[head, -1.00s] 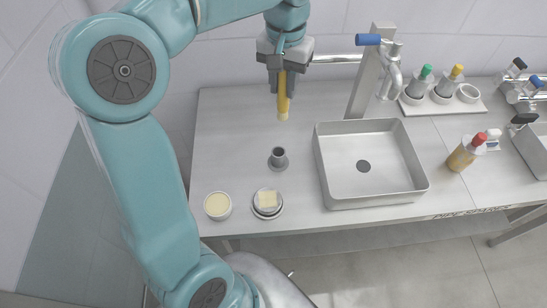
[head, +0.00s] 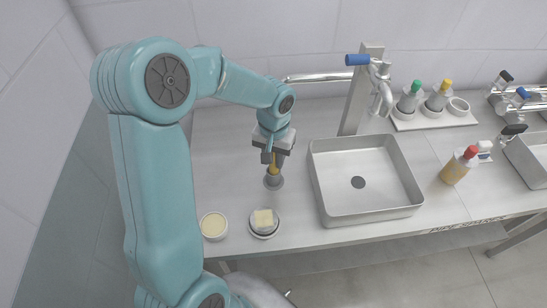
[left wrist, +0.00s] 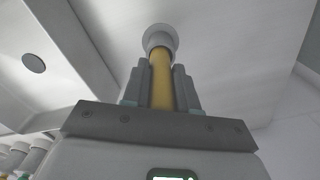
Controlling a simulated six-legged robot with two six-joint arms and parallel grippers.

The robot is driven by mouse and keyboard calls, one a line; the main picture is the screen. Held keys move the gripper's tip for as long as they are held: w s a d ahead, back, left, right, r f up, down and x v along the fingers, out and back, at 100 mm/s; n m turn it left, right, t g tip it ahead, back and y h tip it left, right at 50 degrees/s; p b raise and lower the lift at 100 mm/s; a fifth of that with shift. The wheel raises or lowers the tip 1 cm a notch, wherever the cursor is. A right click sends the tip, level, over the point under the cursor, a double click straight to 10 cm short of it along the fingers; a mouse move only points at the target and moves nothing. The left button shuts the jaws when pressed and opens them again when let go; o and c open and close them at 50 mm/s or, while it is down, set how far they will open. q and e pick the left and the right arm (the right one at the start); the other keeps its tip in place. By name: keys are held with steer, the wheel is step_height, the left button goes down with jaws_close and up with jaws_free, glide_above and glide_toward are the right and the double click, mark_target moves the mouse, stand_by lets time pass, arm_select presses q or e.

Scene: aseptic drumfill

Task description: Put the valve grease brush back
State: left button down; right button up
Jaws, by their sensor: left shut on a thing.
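The valve grease brush (head: 273,169) has a yellow handle and stands upright. My left gripper (head: 271,160) is shut on it from above. The brush's lower end is inside the small grey holder (head: 273,183) on the steel table, left of the basin. In the left wrist view the yellow brush (left wrist: 162,82) runs between the fingers of my left gripper (left wrist: 161,88) into the round mouth of the holder (left wrist: 160,38). The bristles are hidden inside the holder. My right gripper is not in view.
A cup of pale grease (head: 214,226) and a dish with a pale yellow block (head: 264,222) stand at the front left. The square steel basin (head: 366,180) and its tap post (head: 360,95) are to the right. The table left of the holder is clear.

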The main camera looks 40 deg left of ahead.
arm_select(q)
steer(key=shift+a+f, duration=0.15)
steer(key=shift+f, duration=0.35)
steer(key=shift+f, duration=0.1)
steer(key=c, duration=0.9)
jaws_free()
